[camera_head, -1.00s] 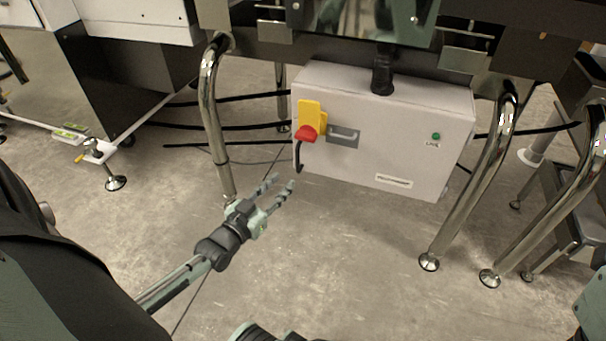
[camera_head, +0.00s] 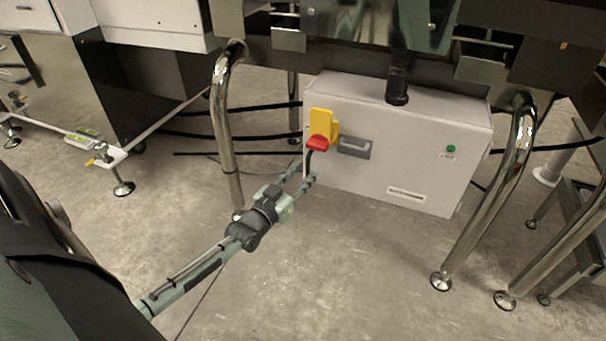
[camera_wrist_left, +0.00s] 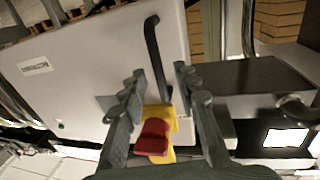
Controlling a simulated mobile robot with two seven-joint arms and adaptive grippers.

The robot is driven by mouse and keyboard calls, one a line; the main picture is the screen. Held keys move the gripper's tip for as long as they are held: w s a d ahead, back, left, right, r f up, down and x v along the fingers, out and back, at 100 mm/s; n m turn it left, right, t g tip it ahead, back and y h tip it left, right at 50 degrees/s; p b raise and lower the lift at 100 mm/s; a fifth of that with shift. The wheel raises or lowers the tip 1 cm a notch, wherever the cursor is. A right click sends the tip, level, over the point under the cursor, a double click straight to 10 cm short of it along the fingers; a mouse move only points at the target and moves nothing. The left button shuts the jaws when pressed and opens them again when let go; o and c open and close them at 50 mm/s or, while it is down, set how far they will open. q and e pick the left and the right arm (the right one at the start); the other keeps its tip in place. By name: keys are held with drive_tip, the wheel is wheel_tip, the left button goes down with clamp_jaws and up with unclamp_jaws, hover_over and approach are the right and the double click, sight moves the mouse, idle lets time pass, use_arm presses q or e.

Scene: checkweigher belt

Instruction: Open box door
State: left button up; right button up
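The box (camera_head: 400,160) is a pale grey cabinet under the machine, and its door looks shut. Its front has a yellow and red switch (camera_head: 321,130), a grey recessed latch (camera_head: 354,147) and a black curved handle at the left edge. My left gripper (camera_head: 304,176) is at this handle, partly hiding it. In the left wrist view, the black handle (camera_wrist_left: 153,45) runs between the open fingers of the left gripper (camera_wrist_left: 160,76), with gaps on both sides. The red and yellow switch (camera_wrist_left: 154,138) sits between the finger bases. My right gripper is out of view.
A chrome leg (camera_head: 224,130) stands left of the box, close to my left arm. Another chrome leg (camera_head: 497,200) stands at its right. Black cables (camera_head: 215,136) run behind the left leg. The floor (camera_head: 340,265) in front is clear.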

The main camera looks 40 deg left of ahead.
use_arm(q)
clamp_jaws()
drive_tip(key=shift+s, duration=0.15)
